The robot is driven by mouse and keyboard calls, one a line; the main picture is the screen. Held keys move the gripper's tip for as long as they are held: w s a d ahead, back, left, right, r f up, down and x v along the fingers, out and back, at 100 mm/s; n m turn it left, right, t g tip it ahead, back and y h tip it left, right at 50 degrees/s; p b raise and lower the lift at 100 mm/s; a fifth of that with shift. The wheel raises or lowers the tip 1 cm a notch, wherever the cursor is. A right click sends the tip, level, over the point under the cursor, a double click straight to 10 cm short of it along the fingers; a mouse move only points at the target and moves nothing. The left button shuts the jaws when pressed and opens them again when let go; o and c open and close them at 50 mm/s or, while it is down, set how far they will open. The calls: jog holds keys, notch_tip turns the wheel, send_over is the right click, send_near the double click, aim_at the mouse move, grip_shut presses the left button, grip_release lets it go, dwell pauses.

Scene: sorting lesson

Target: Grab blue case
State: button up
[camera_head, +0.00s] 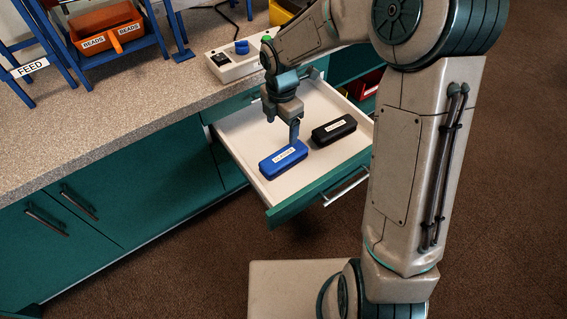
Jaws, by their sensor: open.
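The blue case (284,164) lies in the open drawer (243,133), near its left front part, with a white label on top. A black case (334,130) with a white label lies to its right in the same drawer. My gripper (294,134) points down into the drawer, just behind and above the blue case. It is open and empty. One finger appears in front of or close to the case's far edge. I cannot tell whether it touches the case.
The drawer walls surround both cases. On the counter (150,115) stand a white box with a blue knob (241,47) and a blue rack (75,65) with orange "BEADS" bins (105,32). A red item (366,85) shows behind the drawer. Brown floor is clear at the front.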

aim_at(282, 156)
notch_tip(282, 156, down, 8)
jog(key=b, duration=0.2)
jog(key=shift+b, duration=0.3)
jog(key=f+b, duration=0.2)
jog(key=f, duration=0.1)
jog(key=s+f+b, duration=0.1)
jog(key=f, duration=0.1)
jog(key=shift+d+f, duration=0.1)
jog(key=shift+f, duration=0.05)
jog(key=c, duration=1.1)
